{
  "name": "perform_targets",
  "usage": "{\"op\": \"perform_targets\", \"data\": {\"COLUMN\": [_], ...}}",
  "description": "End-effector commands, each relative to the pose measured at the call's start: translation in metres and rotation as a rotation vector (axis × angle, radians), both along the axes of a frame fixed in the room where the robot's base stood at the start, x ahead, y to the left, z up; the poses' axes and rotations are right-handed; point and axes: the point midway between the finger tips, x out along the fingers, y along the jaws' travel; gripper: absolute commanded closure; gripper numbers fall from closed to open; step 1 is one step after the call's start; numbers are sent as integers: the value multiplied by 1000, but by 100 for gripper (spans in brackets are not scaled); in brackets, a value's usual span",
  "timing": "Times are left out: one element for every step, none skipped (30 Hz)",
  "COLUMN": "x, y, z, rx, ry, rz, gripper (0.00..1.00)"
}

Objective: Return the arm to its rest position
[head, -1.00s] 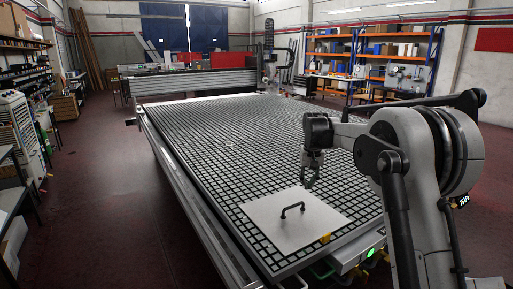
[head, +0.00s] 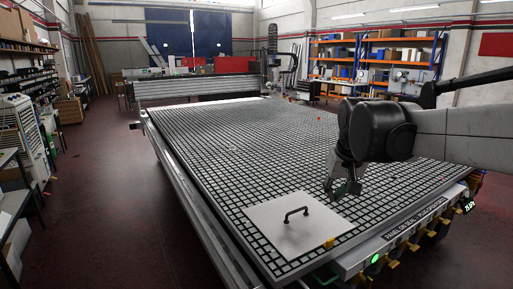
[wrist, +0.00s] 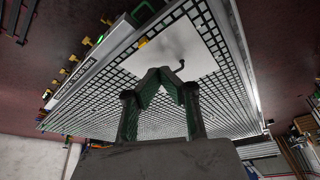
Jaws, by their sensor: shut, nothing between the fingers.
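My gripper (head: 342,191) hangs above the right front part of the grid table, to the right of the white panel, with its fingers pointing down. Its fingers (wrist: 160,75) meet in the wrist view, and nothing is between them. The arm reaches in from the right edge of the head view. The white panel (head: 270,235) with a black handle (head: 296,214) lies flat on the grid at the near end. In the wrist view the panel (wrist: 195,50) shows beyond the fingertips, apart from them.
The vacuum grid table (head: 225,135) is otherwise mostly bare. A yellow piece (head: 329,243) sits at the panel's near right corner. A green light (head: 375,259) glows on the table's front side. A gantry (head: 195,88) spans the far end. Shelves (head: 375,55) stand at the back right.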

Motion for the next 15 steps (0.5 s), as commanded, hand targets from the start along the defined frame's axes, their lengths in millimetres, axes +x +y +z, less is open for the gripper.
{"op": "perform_targets", "data": {"x": [-16, -25, -36, -45, -53, -64, -73, -81, -92, -100, -108, -119, -127, -135, -145], "y": [0, 0, 0, 0, 0, 1, 1, 1, 1, 1, 1, 1, 1, 1, 1], "z": [0, 0, -1, -2, -3, -4, -6, -7, -10, -12, -15, -18, -21, -24, -28], "rx": [0, 0, 0, 0, 0, 0, 0, 0, 0, 0, 0, 1, 1, 1, 1], "ry": [-13, -21, -32, -40, -49, -59, -67, -76, -87, -94, -103, -114, -122, -130, -141], "rz": [0, 0, 0, 0, 0, 0, 0, -1, -1, -1, -1, -1, -1, -1, -1], "gripper": [100, 100, 100, 100, 100, 100, 100, 100, 100, 100, 100, 100, 100, 100, 100]}}
